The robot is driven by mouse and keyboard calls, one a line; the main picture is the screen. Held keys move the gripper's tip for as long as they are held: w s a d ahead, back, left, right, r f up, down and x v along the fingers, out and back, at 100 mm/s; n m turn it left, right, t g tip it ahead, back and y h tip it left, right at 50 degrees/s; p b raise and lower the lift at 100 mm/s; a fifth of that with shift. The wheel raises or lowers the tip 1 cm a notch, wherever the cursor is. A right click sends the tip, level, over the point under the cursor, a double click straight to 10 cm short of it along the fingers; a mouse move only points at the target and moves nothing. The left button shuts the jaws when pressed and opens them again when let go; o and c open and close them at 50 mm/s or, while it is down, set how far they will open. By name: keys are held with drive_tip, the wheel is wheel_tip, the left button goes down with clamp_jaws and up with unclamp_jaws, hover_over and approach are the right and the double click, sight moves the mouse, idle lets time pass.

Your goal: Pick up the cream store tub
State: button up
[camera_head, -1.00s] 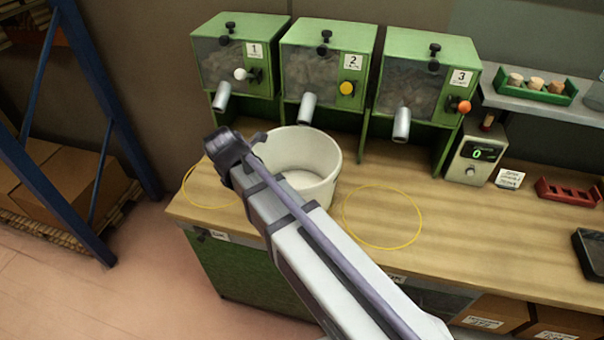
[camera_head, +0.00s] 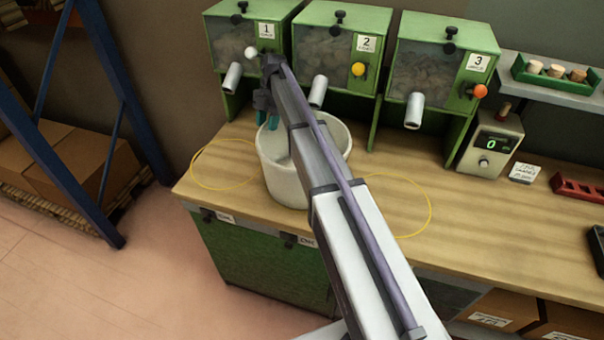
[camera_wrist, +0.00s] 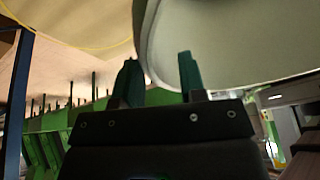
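The cream tub (camera_head: 282,182) stands upright on the wooden bench, below the spouts of dispensers 1 and 2. My forearm hides part of its right side. My gripper (camera_head: 267,119) points down at the tub's left back rim, its teal fingers apart. In the wrist view the fingers (camera_wrist: 158,75) are spread with nothing clamped between them. The pale tub (camera_wrist: 235,40) fills the upper right there, and its edge passes between the fingers. I cannot tell whether the tub's wall lies between the fingertips or below them.
Green dispensers (camera_head: 340,45) stand behind the tub, spouts close to my gripper. A yellow ring (camera_head: 194,176) lies left on the bench (camera_head: 500,240), another right. A scale-like box (camera_head: 490,145) and red rack (camera_head: 578,188) stand right. A blue rack post (camera_head: 125,95) rises left.

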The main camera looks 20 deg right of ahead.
drive_tip(key=shift+b+x, duration=0.35)
drive_tip(key=shift+x, duration=0.7)
drive_tip(key=shift+r, duration=0.1)
clamp_jaws()
